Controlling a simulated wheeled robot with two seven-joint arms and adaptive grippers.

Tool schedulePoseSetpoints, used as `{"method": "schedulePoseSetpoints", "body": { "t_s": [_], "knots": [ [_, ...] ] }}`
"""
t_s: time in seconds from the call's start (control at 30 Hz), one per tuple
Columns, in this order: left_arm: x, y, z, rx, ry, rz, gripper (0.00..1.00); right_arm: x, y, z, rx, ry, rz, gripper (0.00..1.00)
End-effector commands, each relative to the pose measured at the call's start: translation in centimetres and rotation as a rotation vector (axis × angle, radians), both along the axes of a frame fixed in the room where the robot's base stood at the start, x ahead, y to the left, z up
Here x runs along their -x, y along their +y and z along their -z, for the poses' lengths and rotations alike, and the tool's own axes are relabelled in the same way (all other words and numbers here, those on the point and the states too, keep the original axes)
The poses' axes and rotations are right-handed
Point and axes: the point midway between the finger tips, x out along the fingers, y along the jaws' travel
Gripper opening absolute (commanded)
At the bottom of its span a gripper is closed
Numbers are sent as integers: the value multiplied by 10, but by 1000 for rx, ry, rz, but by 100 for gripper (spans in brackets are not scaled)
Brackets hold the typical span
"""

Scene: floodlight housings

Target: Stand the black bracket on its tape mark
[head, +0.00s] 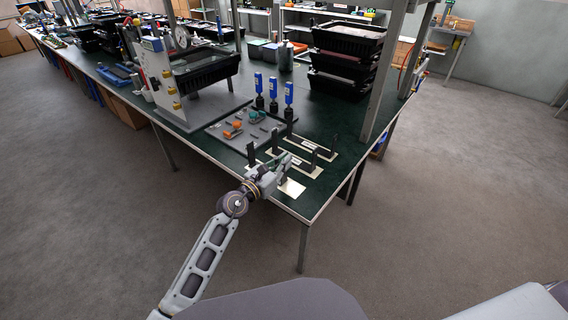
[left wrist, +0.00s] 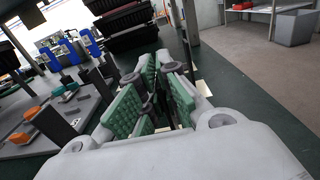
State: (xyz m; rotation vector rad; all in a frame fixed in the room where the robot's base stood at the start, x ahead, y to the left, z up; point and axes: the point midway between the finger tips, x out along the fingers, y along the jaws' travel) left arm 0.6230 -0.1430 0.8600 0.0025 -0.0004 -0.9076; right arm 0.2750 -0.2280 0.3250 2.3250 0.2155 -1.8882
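Black upright brackets stand in rows near the table corner, several with cream plates or tape marks at their feet. One black bracket (head: 251,154) stands just left of and behind my left gripper. Others stand farther right, such as this black bracket (head: 314,158). A bare cream mark (head: 292,188) lies beside the gripper at the table's front edge. My left gripper (head: 284,160) is low over the corner; in the left wrist view its green-padded fingers (left wrist: 156,85) are apart at the base. A dark shape shows between them, but I cannot tell if they grip it. My right gripper is out of view.
A grey mat (head: 240,138) with orange and teal parts lies behind the gripper. Black stacked crates (head: 343,60) and a table post are to the right. The table edge is close.

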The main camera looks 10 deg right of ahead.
Motion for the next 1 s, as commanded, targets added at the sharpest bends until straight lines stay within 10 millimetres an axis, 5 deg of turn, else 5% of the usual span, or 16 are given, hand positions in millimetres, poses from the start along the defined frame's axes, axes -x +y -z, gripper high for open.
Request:
{"method": "schedulePoseSetpoints", "body": {
  "t_s": [0.47, 0.67, 1.0],
  "knots": [
    [0, 0, 1, 0, -1, 0, 0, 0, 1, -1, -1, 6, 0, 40],
    [0, 0, 2, 0, 0, 0, 27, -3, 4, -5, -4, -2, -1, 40],
    [0, 0, 2, 0, 0, 0, 27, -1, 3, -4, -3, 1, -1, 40]
  ]
}}
